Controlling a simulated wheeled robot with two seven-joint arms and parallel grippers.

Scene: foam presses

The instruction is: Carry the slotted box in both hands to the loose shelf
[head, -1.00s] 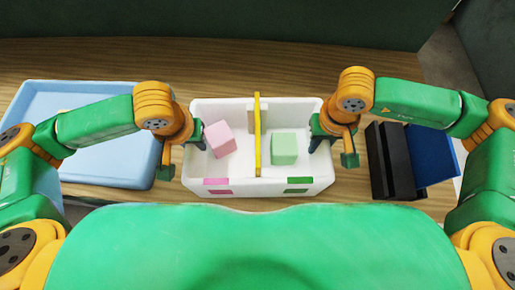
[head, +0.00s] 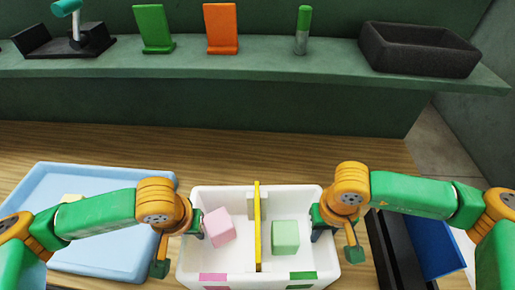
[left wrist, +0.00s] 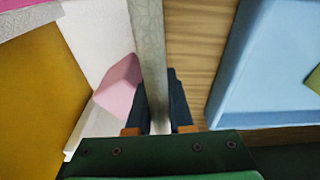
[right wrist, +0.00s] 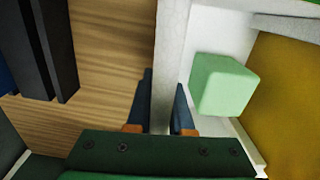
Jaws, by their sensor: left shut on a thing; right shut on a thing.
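The slotted white box (head: 242,279) stands low in the middle of the head view, level, with a yellow divider (head: 257,230) across its middle. A pink cube (head: 220,228) lies in its left compartment and a green cube (head: 285,237) in its right one. My left gripper (head: 197,224) is shut on the left wall, which shows between its fingers in the left wrist view (left wrist: 148,60). My right gripper (head: 318,222) is shut on the right wall, also seen in the right wrist view (right wrist: 171,60). A long green shelf (head: 250,62) runs across the back.
On the shelf are a dark tray (head: 420,50), a green tube (head: 303,30), orange (head: 221,30) and green (head: 153,30) stands, and a black device (head: 68,38) at left. A blue tray (head: 100,255) lies left of the box; black (head: 395,250) and blue (head: 435,248) bins stand right.

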